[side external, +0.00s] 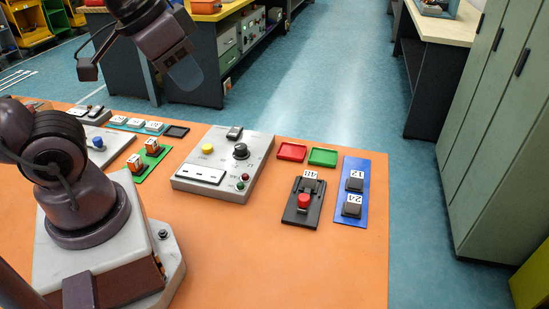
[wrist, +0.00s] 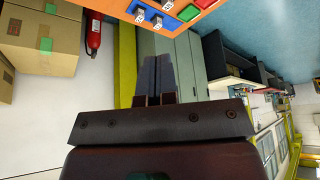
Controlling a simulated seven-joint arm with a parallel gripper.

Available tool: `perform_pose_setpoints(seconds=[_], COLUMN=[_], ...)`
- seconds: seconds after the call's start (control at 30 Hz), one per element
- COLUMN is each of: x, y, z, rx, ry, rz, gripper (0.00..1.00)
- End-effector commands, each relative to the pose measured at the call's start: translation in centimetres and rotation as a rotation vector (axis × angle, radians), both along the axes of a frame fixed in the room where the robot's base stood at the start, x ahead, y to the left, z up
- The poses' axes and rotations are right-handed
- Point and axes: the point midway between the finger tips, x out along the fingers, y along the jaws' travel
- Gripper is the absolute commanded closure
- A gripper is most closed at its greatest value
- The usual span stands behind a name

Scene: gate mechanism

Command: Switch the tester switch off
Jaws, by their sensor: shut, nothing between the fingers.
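A grey control box (side external: 183,183) stands mid-table in the side view. My gripper (side external: 186,76) is raised at the upper left, behind and well above the box, touching nothing. In the wrist view its fingers (wrist: 156,62) are together and empty.
Right of the box are a red tray (side external: 291,151), a green tray (side external: 323,156), a black device with a red button (side external: 303,201), and a blue plate (side external: 350,219) with numbered blocks. A second grey box with a blue button (side external: 97,142) stands left. The front tabletop is clear.

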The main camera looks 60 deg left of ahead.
Motion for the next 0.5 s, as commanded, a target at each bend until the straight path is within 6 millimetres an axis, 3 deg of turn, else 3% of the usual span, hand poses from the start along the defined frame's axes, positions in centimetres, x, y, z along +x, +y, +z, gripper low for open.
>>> perform_pose_setpoints(seconds=[0.27,0.5], x=[3.5,8.0], y=[3.9,9.2], z=[-2.4,-4.4], rx=[-0.029,-0.075], ry=[0.185,0.307], rz=[0.164,0.324], gripper=[1.0,1.0])
